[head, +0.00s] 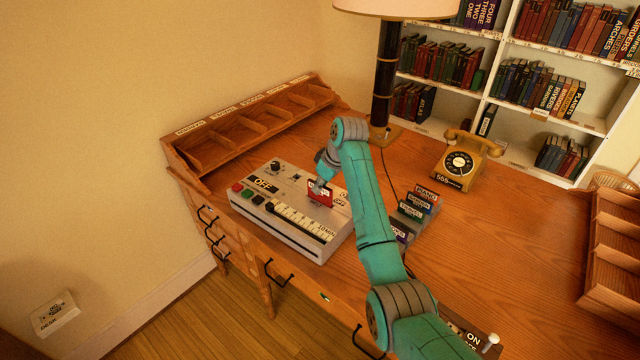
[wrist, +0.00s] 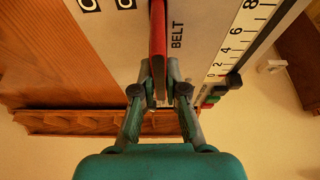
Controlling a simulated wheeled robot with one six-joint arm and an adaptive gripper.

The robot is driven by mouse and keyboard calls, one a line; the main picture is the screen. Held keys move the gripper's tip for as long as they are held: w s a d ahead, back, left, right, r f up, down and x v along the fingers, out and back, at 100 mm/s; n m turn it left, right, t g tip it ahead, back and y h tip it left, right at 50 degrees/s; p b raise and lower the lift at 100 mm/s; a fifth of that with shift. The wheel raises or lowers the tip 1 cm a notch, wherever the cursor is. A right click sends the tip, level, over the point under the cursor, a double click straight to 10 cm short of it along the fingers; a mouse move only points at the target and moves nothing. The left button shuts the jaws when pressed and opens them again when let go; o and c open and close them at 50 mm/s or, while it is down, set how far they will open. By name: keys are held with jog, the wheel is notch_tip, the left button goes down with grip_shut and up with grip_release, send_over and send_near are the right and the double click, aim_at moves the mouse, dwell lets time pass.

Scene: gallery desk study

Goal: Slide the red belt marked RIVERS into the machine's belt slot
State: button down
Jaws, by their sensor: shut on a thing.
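The red belt (head: 320,194) is a flat red cartridge with a white label too small to read. It stands upright over the top of the pale grey machine (head: 262,211). My gripper (head: 318,184) is shut on its upper part. In the wrist view the red belt (wrist: 158,30) shows edge-on between the fingers of my gripper (wrist: 159,82), beside the word BELT on the machine's face (wrist: 205,25). The slot is hidden under the belt, and I cannot tell whether the belt is in it or just above it.
A rack of other labelled belts (head: 416,207) stands right of the machine, partly behind my arm. A yellow telephone (head: 458,165) and a lamp (head: 384,80) stand farther back. A wooden pigeonhole tray (head: 250,118) lines the left back edge. The desk's right middle is clear.

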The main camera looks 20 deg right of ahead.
jog(key=shift+f, duration=1.4)
jog(key=c, duration=1.1)
grip_release()
jog(key=shift+c, duration=0.2)
jog(key=v, duration=1.2)
jog(key=shift+s, duration=0.1)
